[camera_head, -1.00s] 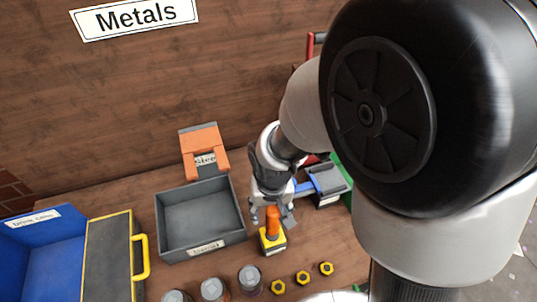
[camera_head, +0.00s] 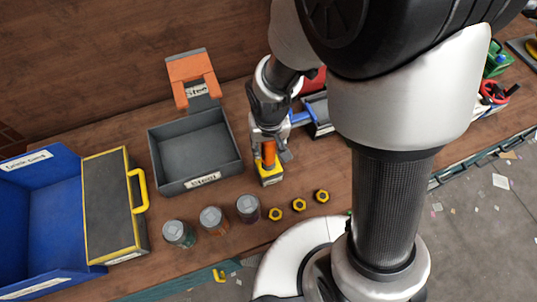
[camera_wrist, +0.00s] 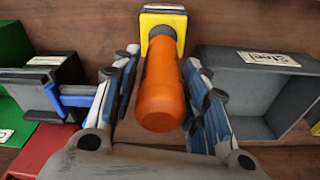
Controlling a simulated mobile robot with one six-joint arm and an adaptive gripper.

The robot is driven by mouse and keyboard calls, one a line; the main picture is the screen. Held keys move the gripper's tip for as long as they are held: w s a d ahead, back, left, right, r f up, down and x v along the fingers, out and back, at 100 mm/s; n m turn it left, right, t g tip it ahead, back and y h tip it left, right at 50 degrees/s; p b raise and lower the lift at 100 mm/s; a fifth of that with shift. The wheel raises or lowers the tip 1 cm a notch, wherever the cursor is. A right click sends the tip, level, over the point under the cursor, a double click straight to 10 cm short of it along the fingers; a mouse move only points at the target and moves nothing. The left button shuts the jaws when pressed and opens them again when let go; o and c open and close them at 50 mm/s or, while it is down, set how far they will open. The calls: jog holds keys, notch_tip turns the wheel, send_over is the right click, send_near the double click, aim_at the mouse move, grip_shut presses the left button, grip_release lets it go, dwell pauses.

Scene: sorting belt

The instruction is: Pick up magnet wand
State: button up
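The magnet wand, an orange handle (camera_head: 268,155) on a yellow block, stands upright on the wooden bench right of the grey steel bin. My gripper (camera_head: 270,143) is over it from above. In the wrist view, the orange handle (camera_wrist: 161,98) lies between the two spread fingers of my gripper (camera_wrist: 160,62). A gap shows on the handle's left, and the right finger is very close to it. I cannot tell whether that finger touches. The yellow block (camera_wrist: 163,22) is beyond the fingertips.
The steel bin (camera_head: 190,178) is left of the wand, with an orange-topped holder (camera_head: 192,72) behind it. Three jars, with one at the right (camera_head: 248,208), and three yellow nuts (camera_head: 298,204) stand in front. A blue bin (camera_head: 42,225) and yellow-edged case (camera_head: 112,205) are farther left.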

jog(key=c, duration=0.8)
jog(key=shift+r, duration=0.1)
jog(key=shift+c, duration=0.2)
